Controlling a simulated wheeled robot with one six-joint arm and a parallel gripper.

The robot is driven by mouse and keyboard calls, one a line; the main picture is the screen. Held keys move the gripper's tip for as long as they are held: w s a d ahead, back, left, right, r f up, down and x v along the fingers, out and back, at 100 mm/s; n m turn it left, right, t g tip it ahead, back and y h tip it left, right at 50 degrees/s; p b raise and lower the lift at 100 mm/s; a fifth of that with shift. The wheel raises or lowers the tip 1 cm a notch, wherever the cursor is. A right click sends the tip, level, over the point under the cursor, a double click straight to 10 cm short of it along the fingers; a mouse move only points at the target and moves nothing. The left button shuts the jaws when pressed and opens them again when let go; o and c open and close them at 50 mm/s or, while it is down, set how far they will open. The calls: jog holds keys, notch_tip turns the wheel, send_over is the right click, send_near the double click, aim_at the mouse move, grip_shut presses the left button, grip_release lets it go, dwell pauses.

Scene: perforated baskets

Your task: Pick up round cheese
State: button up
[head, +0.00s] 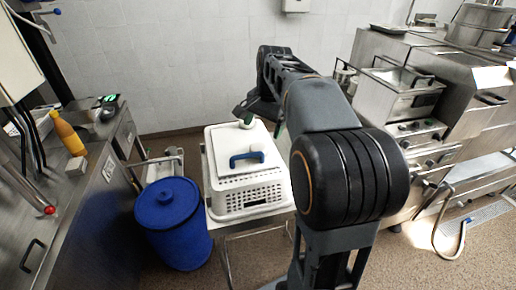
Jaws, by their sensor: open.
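I cannot make out a round cheese in the head view. A white perforated basket (250,200) stands on a small metal table in the middle, with a flat white top and a blue handle (246,158) on it. My gripper (262,124) is over the far part of the basket, largely hidden behind my own arm. Two green patches at its end look like the fingertips, set apart. It is open, and I see nothing held in it. A small whitish patch shows just under the left green tip; I cannot tell what it is.
A blue lidded barrel (173,222) stands close to the basket's left. A steel counter (85,190) with an orange bottle (67,133) is at the left. Steel kitchen equipment (400,100) lines the right. A tiled wall closes the back.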

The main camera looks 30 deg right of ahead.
aim_at(259, 146)
jog(key=shift+w+a+f+p, duration=0.1)
jog(key=shift+a+f+p, duration=0.05)
jog(key=shift+f, duration=1.25)
jog(key=shift+w+a+f+p, duration=0.1)
jog(key=shift+a+f+p, duration=0.1)
jog(key=shift+f, duration=1.2)
jog(key=shift+w+a+f+p, duration=0.1)
jog(key=shift+f+p, duration=0.05)
jog(key=shift+f, duration=1.25)
jog(key=c, duration=1)
